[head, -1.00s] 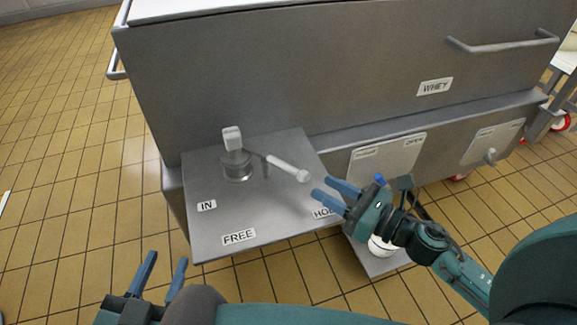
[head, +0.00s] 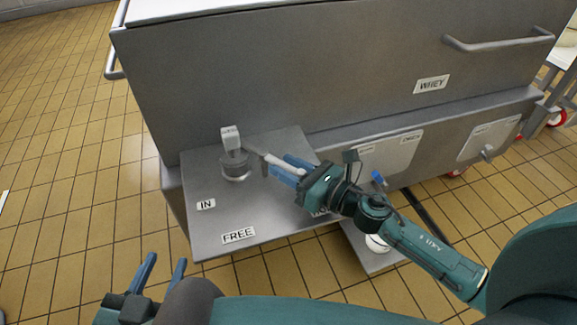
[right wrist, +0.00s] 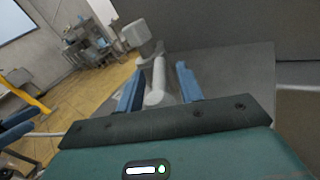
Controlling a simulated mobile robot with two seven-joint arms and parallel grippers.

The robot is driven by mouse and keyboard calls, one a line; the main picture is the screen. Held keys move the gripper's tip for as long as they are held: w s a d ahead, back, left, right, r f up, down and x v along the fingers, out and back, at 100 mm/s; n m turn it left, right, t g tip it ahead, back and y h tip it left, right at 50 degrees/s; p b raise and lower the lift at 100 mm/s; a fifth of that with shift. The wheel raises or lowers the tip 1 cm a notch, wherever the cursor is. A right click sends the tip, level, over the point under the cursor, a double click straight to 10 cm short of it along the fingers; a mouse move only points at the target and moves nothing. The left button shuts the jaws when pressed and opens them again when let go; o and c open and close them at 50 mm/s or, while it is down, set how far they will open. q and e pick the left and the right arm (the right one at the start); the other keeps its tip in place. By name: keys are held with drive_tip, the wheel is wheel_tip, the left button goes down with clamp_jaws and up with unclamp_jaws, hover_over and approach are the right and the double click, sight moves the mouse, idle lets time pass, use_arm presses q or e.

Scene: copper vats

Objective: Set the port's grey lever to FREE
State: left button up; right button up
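The port's grey lever (head: 270,159) sticks out from a round grey hub (head: 236,166) on a metal plate (head: 215,222). It points right and slightly down, toward the partly covered HOLD label. A FREE label (head: 238,236) is at the plate's front and an IN label (head: 206,204) at its left. My right gripper (head: 283,170) is at the lever's outer end. In the right wrist view, the lever (right wrist: 157,82) lies between the two open blue fingers, with gaps visible beside it. My left gripper (head: 164,270) is open and empty, in front of the plate at lower left.
A large grey vat (head: 300,80) with a WHEY label (head: 431,84) and a bar handle (head: 500,42) stands behind the plate. Another panel with a blue-tipped part (head: 378,178) is right of my right gripper. Tiled floor (head: 80,200) is clear at left.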

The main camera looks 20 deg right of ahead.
clamp_jaws()
